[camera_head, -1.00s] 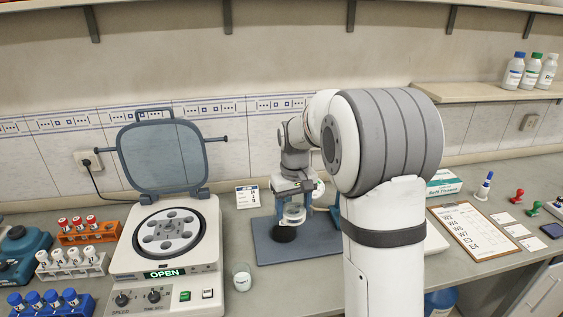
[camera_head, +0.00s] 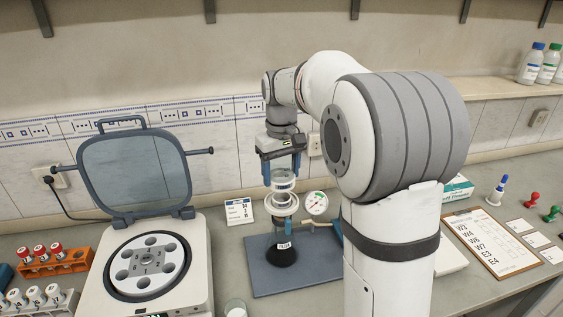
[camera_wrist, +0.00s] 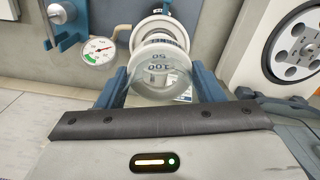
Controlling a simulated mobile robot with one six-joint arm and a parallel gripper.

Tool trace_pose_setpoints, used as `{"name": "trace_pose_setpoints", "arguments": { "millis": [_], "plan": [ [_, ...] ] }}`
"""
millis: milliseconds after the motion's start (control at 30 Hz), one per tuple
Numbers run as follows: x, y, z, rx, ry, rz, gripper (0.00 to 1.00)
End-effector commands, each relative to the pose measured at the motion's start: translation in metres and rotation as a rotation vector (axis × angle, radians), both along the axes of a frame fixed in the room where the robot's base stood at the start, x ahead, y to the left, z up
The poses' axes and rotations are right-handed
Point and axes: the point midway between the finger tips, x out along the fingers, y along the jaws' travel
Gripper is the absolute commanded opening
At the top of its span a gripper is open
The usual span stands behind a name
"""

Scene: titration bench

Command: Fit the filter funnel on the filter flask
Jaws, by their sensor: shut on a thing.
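My gripper (camera_head: 283,165) points down, shut on the clear glass filter funnel (camera_head: 284,185) at the back middle of the bench. In the wrist view the funnel (camera_wrist: 162,77) sits between my two blue fingers, with its 50 and 100 marks showing. A white ring (camera_head: 283,204) shows just under the glass in the head view. Below it is what looks like the filter flask (camera_head: 282,255), dark at the bottom with a small white label. The funnel lines up roughly above it. I cannot tell whether they touch.
A round dial gauge (camera_head: 317,203) stands close on the right of the flask. A blue-grey mat (camera_head: 262,285) lies under the flask. An open-lidded centrifuge (camera_head: 150,285) stands at left, a small card (camera_head: 239,211) behind, and a clipboard (camera_head: 490,243) at right.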

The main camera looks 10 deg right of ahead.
Motion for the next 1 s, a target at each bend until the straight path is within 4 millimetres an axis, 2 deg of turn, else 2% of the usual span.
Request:
{"name": "trace_pose_setpoints", "arguments": {
  "millis": [167,700,1000],
  "plan": [
    [0.000,-0.001,-0.006,0.000,0.000,-0.004,0.38],
    [0.000,-0.006,-0.046,0.000,0.000,-0.013,0.38],
    [-0.002,-0.006,-0.047,0.000,0.000,-0.014,0.38]
  ]
}}
